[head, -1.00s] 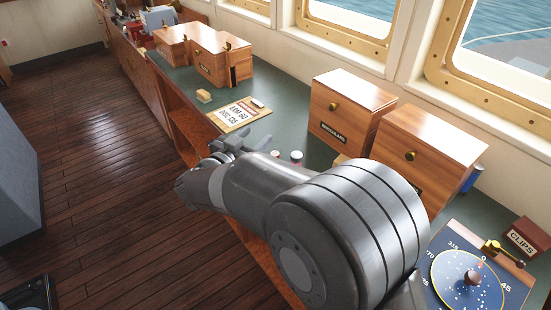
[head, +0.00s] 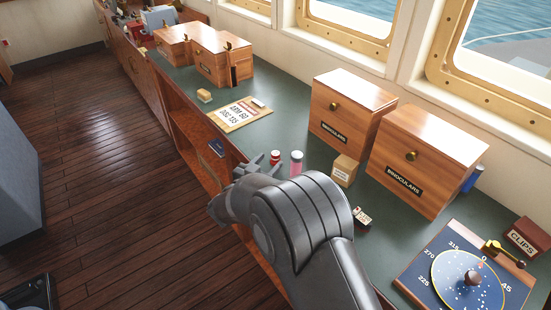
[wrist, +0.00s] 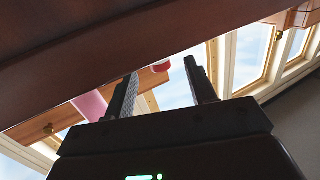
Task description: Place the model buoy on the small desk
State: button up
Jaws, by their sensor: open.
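My gripper (head: 262,164) is open and empty at the front edge of the green counter (head: 215,88). A small red-and-white object (head: 275,157) stands on the counter just beyond the fingers, beside a pink cylinder (head: 296,164). The red one may be the model buoy; it is too small to be sure. In the wrist view, the open fingers of my gripper (wrist: 160,69) point toward a red object (wrist: 161,67), with the pink cylinder (wrist: 89,106) to its left. I cannot make out a separate small desk.
Two wooden binoculars boxes (head: 345,112) (head: 425,160), a small carton (head: 344,171) and a compass board (head: 465,270) occupy the counter's right part. A paper sign (head: 240,113) lies further back. A wooden edge (wrist: 100,50) crosses the wrist view.

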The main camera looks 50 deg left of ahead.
aim_at(273, 157)
jog(key=x, duration=0.5)
jog(key=shift+r, duration=0.3)
jog(key=shift+d, duration=0.1)
jog(key=shift+c, duration=0.2)
